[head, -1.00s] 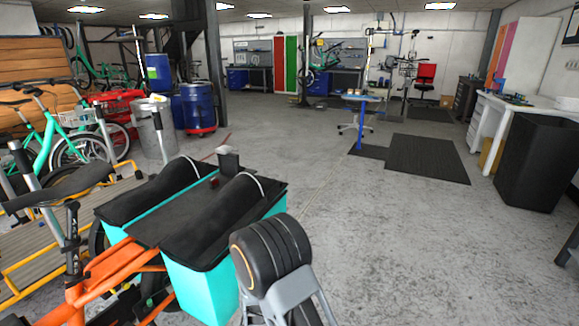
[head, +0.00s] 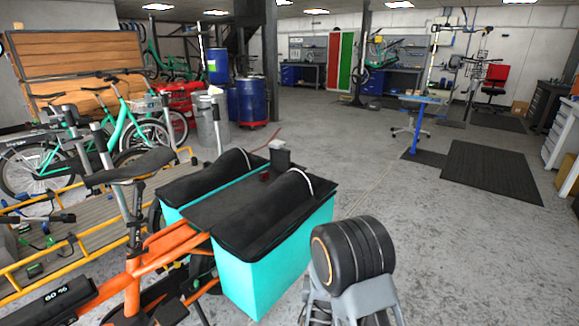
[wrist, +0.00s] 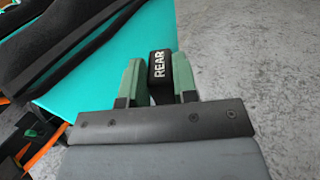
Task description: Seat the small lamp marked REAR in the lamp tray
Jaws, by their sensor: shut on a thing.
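A small black lamp marked REAR (wrist: 159,82) sits between the two green fingers of my gripper (wrist: 158,72) in the wrist view. The gripper is shut on it, with the white lettering facing the camera and running sideways. The lamp is in front of grey concrete floor and close to the edge of a turquoise box in that picture. In the head view neither the gripper's fingers nor the lamp can be made out. I cannot make out a lamp tray in either view.
An orange cargo bike (head: 165,240) with a turquoise box (head: 265,262) and black cover stands close in front. A wooden-decked yellow frame (head: 75,225) lies left. A blue stand table (head: 422,99) and dark mat (head: 490,170) are farther back. Open floor lies to the right.

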